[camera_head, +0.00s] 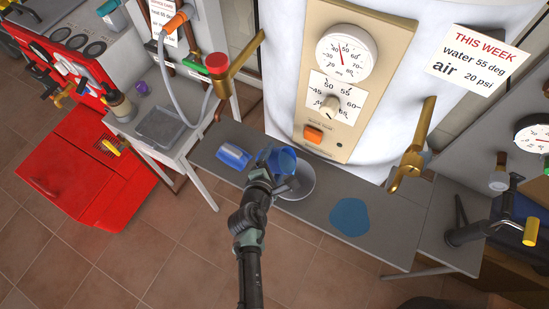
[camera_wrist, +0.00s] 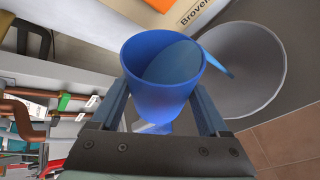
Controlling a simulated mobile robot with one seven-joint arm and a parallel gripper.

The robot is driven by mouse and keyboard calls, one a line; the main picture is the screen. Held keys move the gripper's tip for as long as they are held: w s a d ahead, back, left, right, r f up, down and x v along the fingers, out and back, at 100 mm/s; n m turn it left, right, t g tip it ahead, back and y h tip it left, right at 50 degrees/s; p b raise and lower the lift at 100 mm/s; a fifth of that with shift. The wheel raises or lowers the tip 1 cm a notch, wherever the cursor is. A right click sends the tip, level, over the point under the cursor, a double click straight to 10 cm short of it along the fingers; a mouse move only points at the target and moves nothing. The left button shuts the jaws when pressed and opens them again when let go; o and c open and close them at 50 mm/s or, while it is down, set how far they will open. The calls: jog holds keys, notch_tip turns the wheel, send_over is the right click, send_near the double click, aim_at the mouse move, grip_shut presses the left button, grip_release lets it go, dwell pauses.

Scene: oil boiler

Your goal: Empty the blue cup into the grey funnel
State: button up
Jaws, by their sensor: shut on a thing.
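The blue cup (camera_head: 283,160) is held over the grey bench by my gripper (camera_head: 271,170). In the wrist view the cup (camera_wrist: 158,92) sits between the two fingers, its mouth tilted towards the camera. A darker blue surface that looks like liquid fills part of it, and a thin blue tongue reaches past the rim on the funnel side. The grey funnel (camera_head: 300,184) is a wide round bowl just beside the cup; it also shows in the wrist view (camera_wrist: 262,65). My gripper partly hides the funnel in the head view.
A blue container (camera_head: 233,156) lies on the bench to the left. A flat blue patch (camera_head: 350,216) is on the bench to the right. The white boiler with its dial panel (camera_head: 335,90) stands behind, with brass levers (camera_head: 412,160) (camera_head: 236,68) on both sides.

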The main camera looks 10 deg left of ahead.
jog(key=shift+f+m+t+y+p, duration=0.15)
jog(key=shift+m+t+y+p, duration=0.15)
jog(key=shift+m+y+p, duration=0.55)
dwell(4.6)
jog(key=shift+d+f+m+y, duration=0.1)
jog(key=shift+f+m+y, duration=0.15)
dwell(2.3)
